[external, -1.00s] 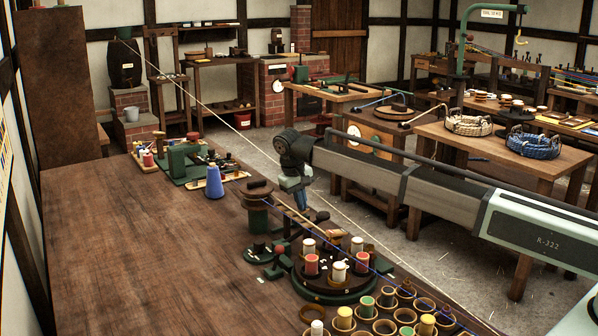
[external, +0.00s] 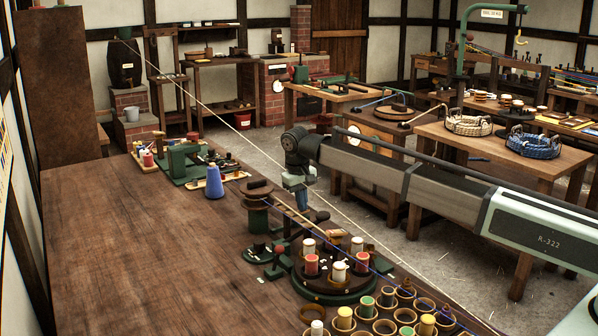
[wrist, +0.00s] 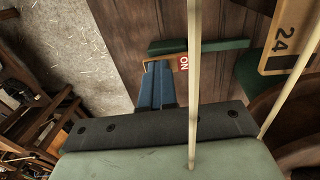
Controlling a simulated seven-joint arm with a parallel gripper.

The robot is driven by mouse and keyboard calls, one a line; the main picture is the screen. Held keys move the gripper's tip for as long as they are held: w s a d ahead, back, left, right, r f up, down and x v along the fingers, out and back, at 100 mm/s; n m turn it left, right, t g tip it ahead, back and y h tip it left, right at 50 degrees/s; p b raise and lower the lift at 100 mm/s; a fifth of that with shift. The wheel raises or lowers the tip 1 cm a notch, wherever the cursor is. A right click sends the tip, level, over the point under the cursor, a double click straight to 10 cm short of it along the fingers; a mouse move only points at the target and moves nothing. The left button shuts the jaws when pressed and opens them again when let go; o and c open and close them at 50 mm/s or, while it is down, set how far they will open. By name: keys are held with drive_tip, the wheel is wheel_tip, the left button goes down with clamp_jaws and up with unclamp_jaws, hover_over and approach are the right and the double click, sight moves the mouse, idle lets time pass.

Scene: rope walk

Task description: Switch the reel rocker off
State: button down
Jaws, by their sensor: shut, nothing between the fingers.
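My gripper (external: 302,198) is shut and empty, pointing down beside the reel (external: 257,196) at the bench's right edge. In the wrist view its blue fingers (wrist: 161,88) lie together, their tips close to a small piece with a red ON label (wrist: 183,63), which appears to be the reel rocker. The fingers hide part of this piece, so its tilt and any contact cannot be told. In the external view the rocker area is small and partly behind the gripper.
Pale strands (wrist: 193,80) cross the wrist view in front of the bench. A wooden plate marked 24 (wrist: 287,40) is at right. A round stand of bobbins (external: 337,291) sits near the gripper. The left bench top (external: 130,240) is clear.

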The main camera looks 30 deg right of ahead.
drive_tip(key=shift+s+a+f, duration=0.2)
drive_tip(key=shift+a+f, duration=0.25)
drive_tip(key=shift+a, duration=0.35)
drive_tip(key=shift+w+a+r, duration=0.1)
drive_tip(key=shift+w+r, duration=0.05)
drive_tip(key=shift+r, duration=0.45)
wheel_tip(320, 180, up, 14)
drive_tip(key=shift+a+f, duration=0.25)
drive_tip(key=shift+a, duration=0.2)
drive_tip(key=shift+a+h, duration=0.4)
drive_tip(key=shift+h, duration=0.2)
